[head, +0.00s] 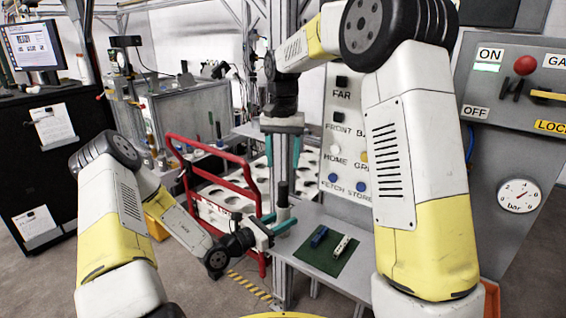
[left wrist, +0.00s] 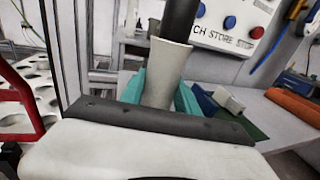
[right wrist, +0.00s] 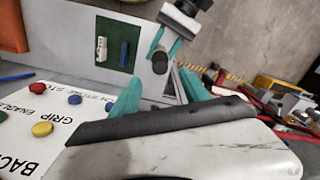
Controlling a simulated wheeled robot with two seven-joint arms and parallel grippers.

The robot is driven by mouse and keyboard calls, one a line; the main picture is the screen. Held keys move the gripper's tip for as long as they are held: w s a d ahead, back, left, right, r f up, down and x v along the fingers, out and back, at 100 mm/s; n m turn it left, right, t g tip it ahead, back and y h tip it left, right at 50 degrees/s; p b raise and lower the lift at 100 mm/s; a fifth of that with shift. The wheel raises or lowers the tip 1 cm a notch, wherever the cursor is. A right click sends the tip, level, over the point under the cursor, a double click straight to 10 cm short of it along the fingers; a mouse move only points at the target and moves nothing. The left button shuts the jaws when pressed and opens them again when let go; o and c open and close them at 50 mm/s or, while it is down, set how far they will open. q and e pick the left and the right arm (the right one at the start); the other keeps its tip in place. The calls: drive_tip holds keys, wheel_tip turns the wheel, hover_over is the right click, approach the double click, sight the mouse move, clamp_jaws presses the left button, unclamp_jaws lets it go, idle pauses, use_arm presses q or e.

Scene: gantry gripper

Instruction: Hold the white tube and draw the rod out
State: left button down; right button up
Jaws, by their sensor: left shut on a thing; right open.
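The white tube (head: 283,214) stands about upright in my left gripper (head: 276,226), with the dark rod (head: 283,192) sticking up out of its top. In the left wrist view the teal fingers are closed on both sides of the tube (left wrist: 167,72), and the rod (left wrist: 179,18) rises out of the frame. My right gripper (head: 283,155) points down above the rod, open and empty, with a gap between. In the right wrist view the rod's round end (right wrist: 160,63) shows beyond and between the open teal fingers.
A green mat (head: 312,258) on the grey table holds a blue piece (head: 319,236) and a white piece (head: 342,245). A button panel (head: 345,160) stands close behind to the right. A red frame (head: 252,181) and a white rack with holes are at the left.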

sight(283, 183)
wheel_tip(283, 183, down, 12)
drive_tip(key=shift+r, duration=0.1)
idle(0.4)
drive_tip(key=shift+c, duration=0.4)
clamp_jaws()
drive_tip(key=shift+r, duration=1.65)
drive_tip(key=shift+r, duration=1.4)
